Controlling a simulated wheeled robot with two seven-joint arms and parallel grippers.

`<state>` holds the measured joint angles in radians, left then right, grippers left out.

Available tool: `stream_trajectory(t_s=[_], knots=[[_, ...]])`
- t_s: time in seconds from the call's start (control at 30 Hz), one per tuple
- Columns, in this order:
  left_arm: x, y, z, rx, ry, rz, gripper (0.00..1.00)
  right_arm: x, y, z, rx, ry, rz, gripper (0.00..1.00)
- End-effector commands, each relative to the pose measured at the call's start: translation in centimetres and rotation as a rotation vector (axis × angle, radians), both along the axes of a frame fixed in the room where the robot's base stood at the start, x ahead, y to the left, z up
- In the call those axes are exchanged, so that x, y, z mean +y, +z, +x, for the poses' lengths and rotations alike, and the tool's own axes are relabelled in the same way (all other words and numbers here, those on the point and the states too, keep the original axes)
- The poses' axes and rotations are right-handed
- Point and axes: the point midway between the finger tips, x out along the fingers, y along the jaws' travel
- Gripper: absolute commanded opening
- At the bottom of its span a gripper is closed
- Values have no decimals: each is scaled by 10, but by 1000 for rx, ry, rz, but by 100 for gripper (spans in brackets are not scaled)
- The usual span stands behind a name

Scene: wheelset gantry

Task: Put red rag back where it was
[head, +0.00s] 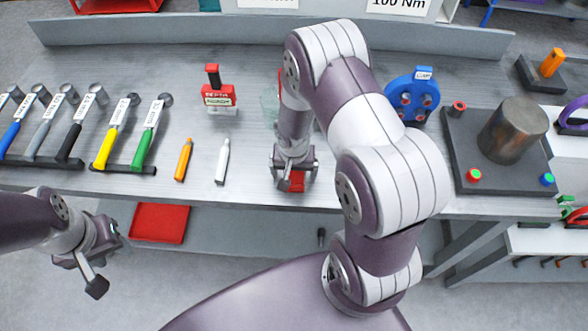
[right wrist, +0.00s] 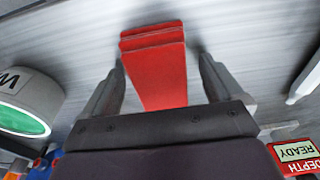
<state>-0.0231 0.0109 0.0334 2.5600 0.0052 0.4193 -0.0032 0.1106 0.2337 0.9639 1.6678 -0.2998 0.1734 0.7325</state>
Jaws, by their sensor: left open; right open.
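The red rag (head: 297,181) lies on the grey workbench, mostly hidden under my right gripper in the head view. In the right wrist view the red rag (right wrist: 160,75) is a folded, layered strip on the bench top. My right gripper (head: 293,182) is over it with the jaws open. In the right wrist view its two fingers (right wrist: 161,66) stand on either side of the rag, with a gap visible on each side. My left gripper (head: 82,272) is open and empty, low at the left in front of the bench.
Hammers (head: 148,135) with coloured handles, an orange marker (head: 184,159) and a white marker (head: 222,161) lie left. A red depth gauge (head: 217,90) and a blue disc (head: 412,98) stand behind. A metal cylinder (head: 512,130) sits right. A red tray (head: 160,222) is below.

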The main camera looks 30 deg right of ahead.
Motion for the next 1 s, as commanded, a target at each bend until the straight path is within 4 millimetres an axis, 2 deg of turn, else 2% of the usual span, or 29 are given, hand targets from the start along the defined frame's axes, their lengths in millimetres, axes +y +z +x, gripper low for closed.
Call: stream_trajectory(t_s=[0.03,0.07,0.17,0.4,0.63,0.8,0.9,1.0], knots=[[0,8,0,0,0,0,43,0,7,0,0,0,0,93],[0,5,0,0,0,0,43,0,8,0,-2,0,0,93],[0,4,0,0,0,0,43,1,29,-1,-4,0,0,93],[0,-3,0,0,0,0,43,5,91,-8,-5,0,-1,93],[0,-5,0,0,0,0,43,11,125,-15,-1,33,1,93],[0,-5,0,0,0,0,43,38,157,-55,5,347,5,93],[0,-5,0,0,0,0,43,49,165,-78,4,503,4,93],[0,-5,0,0,0,0,43,53,168,-88,2,570,3,93]])
